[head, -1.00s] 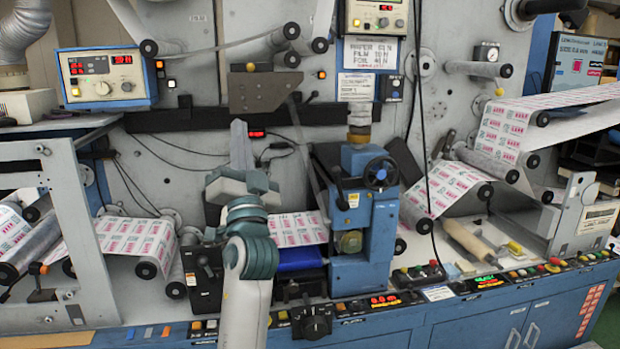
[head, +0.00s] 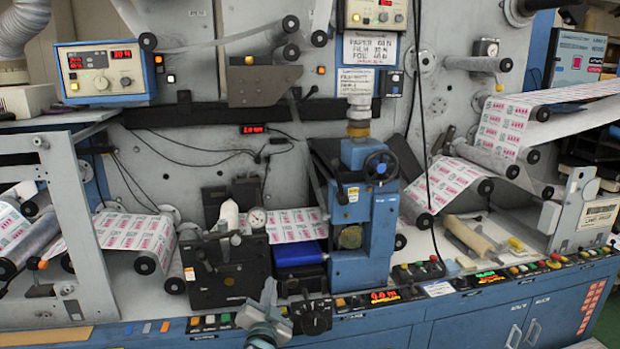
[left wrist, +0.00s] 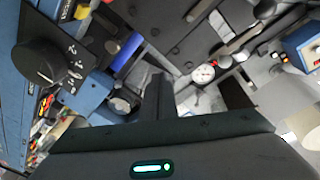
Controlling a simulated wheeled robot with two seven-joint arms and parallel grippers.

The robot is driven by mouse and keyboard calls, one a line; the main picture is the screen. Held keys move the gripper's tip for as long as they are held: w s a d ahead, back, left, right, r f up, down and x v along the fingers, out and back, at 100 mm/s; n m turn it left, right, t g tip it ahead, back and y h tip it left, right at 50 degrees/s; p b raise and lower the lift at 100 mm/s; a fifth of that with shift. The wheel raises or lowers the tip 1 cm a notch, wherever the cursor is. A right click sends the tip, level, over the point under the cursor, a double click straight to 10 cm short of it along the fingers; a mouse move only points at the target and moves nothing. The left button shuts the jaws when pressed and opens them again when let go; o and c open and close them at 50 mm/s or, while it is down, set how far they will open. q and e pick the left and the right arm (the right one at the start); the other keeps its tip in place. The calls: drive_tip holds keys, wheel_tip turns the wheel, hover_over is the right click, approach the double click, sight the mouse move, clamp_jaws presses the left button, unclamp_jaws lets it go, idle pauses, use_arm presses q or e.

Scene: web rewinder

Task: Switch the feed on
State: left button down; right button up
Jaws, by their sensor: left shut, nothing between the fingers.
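My left gripper (head: 268,292) is low in front of the machine's front panel, at the bottom of the head view. Its fingers are together and hold nothing; they also show in the left wrist view (left wrist: 161,90). A black rotary knob (head: 315,319) on a square black plate sits on the front panel, just right of the gripper and apart from it. The knob shows large at the left of the left wrist view (left wrist: 42,62), with white marks on its plate. I cannot read which control is labelled as the feed. My right gripper is not in view.
The blue press unit (head: 364,225) with a black handwheel stands behind the panel. A black block (head: 222,272) stands left of it, near a dial gauge (head: 257,218). Rows of coloured buttons (head: 550,264) run along the panel. A cable hangs at centre right.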

use_arm(q)
drive_tip(key=s+a+f+g+b, duration=0.15)
drive_tip(key=s+f, duration=0.45)
drive_tip(key=f, duration=0.7)
drive_tip(key=s+f+n+g, duration=0.1)
drive_tip(key=s+f+g, duration=0.35)
drive_tip(key=f, duration=0.95)
drive_tip(key=s+a+f+g, duration=0.1)
drive_tip(key=s+f, duration=0.6)
drive_tip(key=f, duration=0.6)
drive_tip(key=s+a+f+n+g+b, duration=0.1)
drive_tip(key=s+a+f+g, duration=0.1)
drive_tip(key=s+f, duration=0.85)
drive_tip(key=s+a+f+n+g, duration=0.1)
drive_tip(key=s+a+f+g, duration=0.15)
drive_tip(key=s+f, duration=0.75)
drive_tip(key=s+a+f+g, duration=0.2)
drive_tip(key=s+f, duration=0.1)
drive_tip(key=s, duration=0.9)
drive_tip(key=s+a+f+n+g+b, duration=0.1)
drive_tip(key=s+a+f, duration=0.2)
drive_tip(key=s, duration=0.9)
drive_tip(key=s+a+f+n+g, duration=0.1)
drive_tip(key=s+f, duration=0.4)
drive_tip(key=s, duration=0.7)
drive_tip(key=shift+s+a+g+b, duration=0.35)
drive_tip(key=shift+a+g, duration=0.5)
drive_tip(key=shift+a, duration=0.2)
